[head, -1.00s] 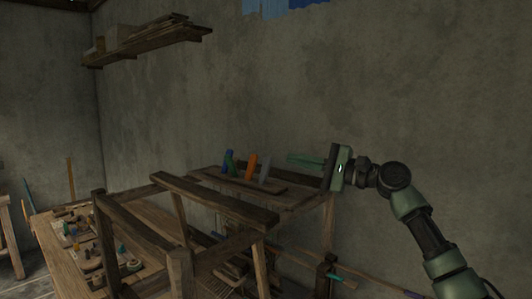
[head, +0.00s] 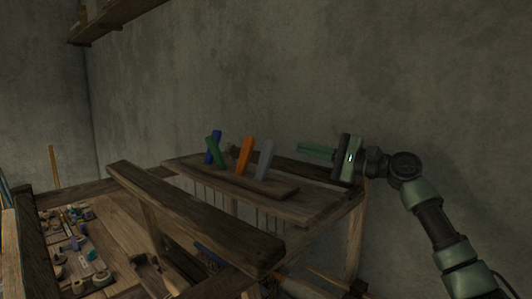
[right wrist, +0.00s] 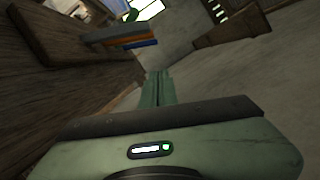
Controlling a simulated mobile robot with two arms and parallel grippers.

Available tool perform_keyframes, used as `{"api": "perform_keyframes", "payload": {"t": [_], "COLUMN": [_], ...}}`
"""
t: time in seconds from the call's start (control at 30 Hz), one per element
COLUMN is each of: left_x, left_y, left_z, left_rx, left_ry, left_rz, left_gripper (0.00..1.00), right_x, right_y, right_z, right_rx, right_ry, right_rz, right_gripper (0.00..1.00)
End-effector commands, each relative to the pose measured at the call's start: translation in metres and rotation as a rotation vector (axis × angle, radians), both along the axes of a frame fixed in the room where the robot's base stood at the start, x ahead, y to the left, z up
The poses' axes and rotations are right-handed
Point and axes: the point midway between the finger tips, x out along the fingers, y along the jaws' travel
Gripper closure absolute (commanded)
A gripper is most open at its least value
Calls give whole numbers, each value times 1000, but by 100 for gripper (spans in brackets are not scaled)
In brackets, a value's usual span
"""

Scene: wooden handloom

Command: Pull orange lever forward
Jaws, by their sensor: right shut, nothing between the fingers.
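The orange lever (head: 246,156) stands on a wooden block on top of the loom. A grey lever (head: 265,160) is just right of it, and a green lever (head: 213,151) and a blue lever (head: 214,139) are to its left. My right gripper (head: 301,149) is shut and empty. Its fingers point left toward the levers, apart from them, to the right of the grey one. In the right wrist view the shut green fingers (right wrist: 158,88) point ahead, and the orange lever (right wrist: 125,38) shows at upper left. My left gripper is not in view.
The loom's wooden front beam (head: 195,215) crosses in front of the levers. A workbench with several small coloured parts (head: 80,240) is at lower left. A shelf (head: 115,22) hangs at upper left. The wall is behind; the air above the levers is free.

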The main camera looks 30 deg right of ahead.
Motion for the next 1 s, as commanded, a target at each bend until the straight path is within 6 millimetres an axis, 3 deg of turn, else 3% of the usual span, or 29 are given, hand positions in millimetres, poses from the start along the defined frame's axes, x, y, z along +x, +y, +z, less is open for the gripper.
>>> {"api": "perform_keyframes", "payload": {"t": [0.1, 0.23, 0.37, 0.8, 1.0], "left_x": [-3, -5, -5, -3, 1], "left_y": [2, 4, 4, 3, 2], "left_z": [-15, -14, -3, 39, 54], "left_rx": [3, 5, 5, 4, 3], "left_ry": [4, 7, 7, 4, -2], "left_rz": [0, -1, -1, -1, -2], "left_gripper": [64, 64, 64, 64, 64], "right_x": [0, 3, 16, 87, 75], "right_y": [0, 2, 11, 56, 78], "right_z": [-14, -15, -10, 0, 9], "right_rx": [0, 1, 2, 1, -5], "right_ry": [-1, -1, 0, 0, 0], "right_rz": [0, 1, 3, 2, -1], "right_gripper": [100, 100, 100, 100, 100]}}
